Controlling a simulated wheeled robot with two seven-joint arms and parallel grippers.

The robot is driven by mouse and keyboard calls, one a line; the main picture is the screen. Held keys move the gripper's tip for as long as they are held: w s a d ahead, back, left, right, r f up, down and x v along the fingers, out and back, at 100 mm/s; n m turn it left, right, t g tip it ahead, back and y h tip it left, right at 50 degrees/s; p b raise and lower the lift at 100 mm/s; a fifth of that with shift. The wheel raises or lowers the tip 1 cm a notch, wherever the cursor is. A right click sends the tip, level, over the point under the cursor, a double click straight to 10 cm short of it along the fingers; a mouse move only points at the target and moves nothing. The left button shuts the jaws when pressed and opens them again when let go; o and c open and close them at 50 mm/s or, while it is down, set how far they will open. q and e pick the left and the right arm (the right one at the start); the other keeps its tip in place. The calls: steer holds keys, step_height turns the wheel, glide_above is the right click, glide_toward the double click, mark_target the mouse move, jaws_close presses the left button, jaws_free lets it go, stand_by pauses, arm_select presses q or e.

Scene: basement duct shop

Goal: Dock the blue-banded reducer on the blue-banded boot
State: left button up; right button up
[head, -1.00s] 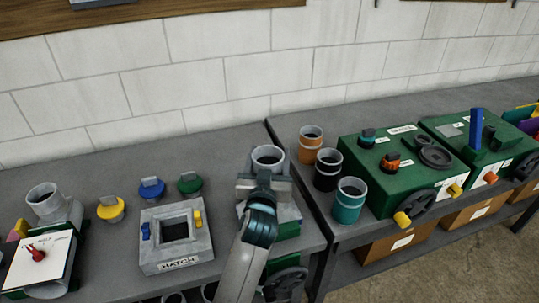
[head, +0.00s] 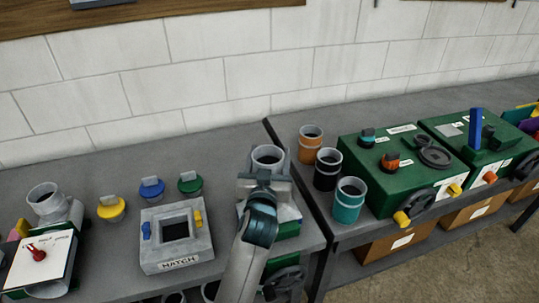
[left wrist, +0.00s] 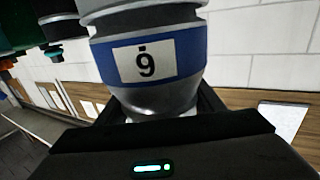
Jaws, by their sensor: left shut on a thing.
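The blue-banded reducer (left wrist: 150,58) fills the top of the left wrist view, a grey round piece with a blue band and a white label bearing a dark digit. In the head view its grey open rim (head: 268,155) shows just beyond my left gripper (head: 265,178). The gripper is shut on the reducer and holds it roughly upright, above a green-sided unit (head: 287,229) at the bench's right end. The gripper and arm hide the reducer's band and lower end in the head view. I cannot make out a blue-banded boot. My right gripper is not in view.
Left of my arm stand a grey hatch box (head: 176,238) and yellow (head: 111,208), blue (head: 152,188) and green (head: 190,183) knobbed plugs. Right of it, past a bench gap, stand orange (head: 310,145), black (head: 327,170) and teal (head: 348,200) banded cups and green machines (head: 400,172).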

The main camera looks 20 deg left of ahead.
arm_select(q)
steer(key=shift+f+b, duration=0.4)
steer(key=shift+f, duration=0.15)
steer(key=o, duration=1.3)
